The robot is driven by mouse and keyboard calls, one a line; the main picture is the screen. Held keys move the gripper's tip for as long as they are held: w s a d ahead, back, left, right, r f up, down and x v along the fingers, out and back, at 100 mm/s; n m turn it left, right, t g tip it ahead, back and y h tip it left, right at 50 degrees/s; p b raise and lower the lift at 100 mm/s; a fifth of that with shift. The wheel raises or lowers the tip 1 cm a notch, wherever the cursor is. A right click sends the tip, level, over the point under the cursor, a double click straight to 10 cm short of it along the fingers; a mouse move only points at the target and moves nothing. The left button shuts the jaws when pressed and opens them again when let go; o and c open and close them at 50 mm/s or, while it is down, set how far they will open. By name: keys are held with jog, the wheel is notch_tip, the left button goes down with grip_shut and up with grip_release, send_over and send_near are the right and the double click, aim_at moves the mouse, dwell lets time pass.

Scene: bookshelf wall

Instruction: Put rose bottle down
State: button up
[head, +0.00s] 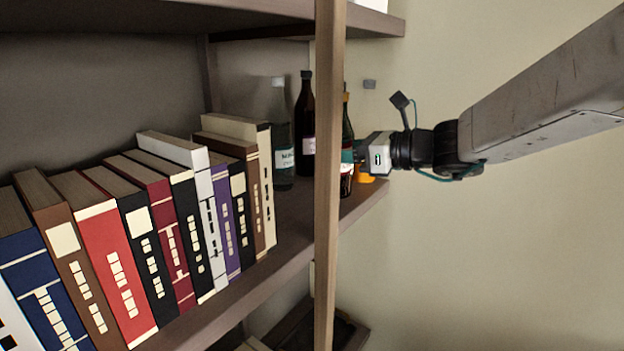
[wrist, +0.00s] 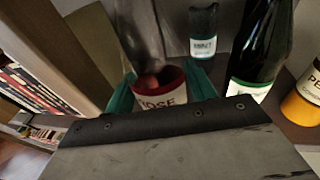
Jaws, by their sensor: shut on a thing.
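The rose bottle (wrist: 160,92), clear glass with a dark red and white label reading "ROSE", is between the teal fingers of my gripper (wrist: 168,84) in the wrist view. The fingers are shut on it. Its lower part is hidden by the gripper body, so I cannot tell whether its base touches the shelf. In the head view my gripper (head: 362,158) reaches in from the right at the shelf's end, behind the upright post. The post and other bottles make the rose bottle hard to pick out there.
A mint bottle (wrist: 203,32), a dark green bottle (wrist: 258,50) and an orange-based bottle (wrist: 304,103) stand close by. A dark bottle (head: 305,128) stands left of the post (head: 328,200). Several books (head: 130,250) fill the shelf's left. Another shelf (head: 150,18) hangs above.

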jog(key=w+r+x, duration=0.1)
jog(key=x, duration=0.5)
jog(key=f, duration=0.6)
jog(key=shift+s+d+f, duration=0.1)
jog(key=shift+d+f, duration=0.05)
jog(key=shift+d, duration=0.25)
jog(key=shift+a+f, duration=0.15)
jog(key=shift+f, duration=0.25)
jog(key=o, duration=1.4)
jog(key=shift+f, duration=0.1)
